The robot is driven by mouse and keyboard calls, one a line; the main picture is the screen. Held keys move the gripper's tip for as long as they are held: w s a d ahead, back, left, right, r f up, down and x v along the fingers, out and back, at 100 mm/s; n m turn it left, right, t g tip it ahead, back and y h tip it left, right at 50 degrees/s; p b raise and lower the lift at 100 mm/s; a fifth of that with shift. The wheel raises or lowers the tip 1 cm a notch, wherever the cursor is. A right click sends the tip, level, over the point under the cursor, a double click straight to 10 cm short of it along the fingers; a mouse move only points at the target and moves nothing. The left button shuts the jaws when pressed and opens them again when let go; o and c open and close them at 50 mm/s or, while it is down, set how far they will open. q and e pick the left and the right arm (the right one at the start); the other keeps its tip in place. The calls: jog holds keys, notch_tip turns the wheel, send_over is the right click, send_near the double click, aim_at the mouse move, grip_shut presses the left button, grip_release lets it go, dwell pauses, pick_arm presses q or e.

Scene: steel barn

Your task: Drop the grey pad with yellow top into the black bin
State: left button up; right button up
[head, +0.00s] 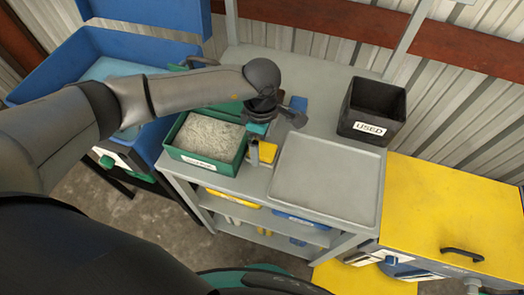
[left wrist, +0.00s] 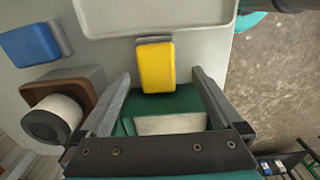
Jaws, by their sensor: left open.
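The grey pad with yellow top (head: 267,152) lies on the grey bench between the green bin and the grey tray, partly hidden by my left gripper. In the left wrist view the pad (left wrist: 155,67) shows its yellow top and grey edge, just ahead of and between the fingers. My left gripper (head: 274,132) is open and empty above it; its spread fingers show in the left wrist view (left wrist: 160,80). The black bin (head: 372,108), labelled USED, stands upright at the back right of the bench. My right gripper is not in view.
A grey tray (head: 325,182) lies right of the pad. A green bin (head: 207,160) with grey contents stands left. A blue pad (left wrist: 30,43) and a brown holder with a white roll (left wrist: 60,110) are nearby. A yellow-topped cabinet (head: 450,210) stands right.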

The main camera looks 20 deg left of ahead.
aim_at(262, 148)
pick_arm(q)
jog(key=f, duration=0.4)
jog(key=shift+w+f, duration=0.2)
jog(key=c, duration=1.5)
notch_tip(262, 148, up, 10)
jog(key=s+a+r+m+b, duration=0.2)
jog(key=r+m+b, duration=0.1)
jog(key=m, duration=0.5)
jog(key=s+a+r+m+b, duration=0.2)
jog(key=r+m, duration=0.3)
jog(key=m, duration=0.4)
jog(key=shift+s+a+r+m+b, duration=0.15)
jog(key=shift+s+r+m+b, duration=0.15)
jog(key=shift+s+b, duration=0.3)
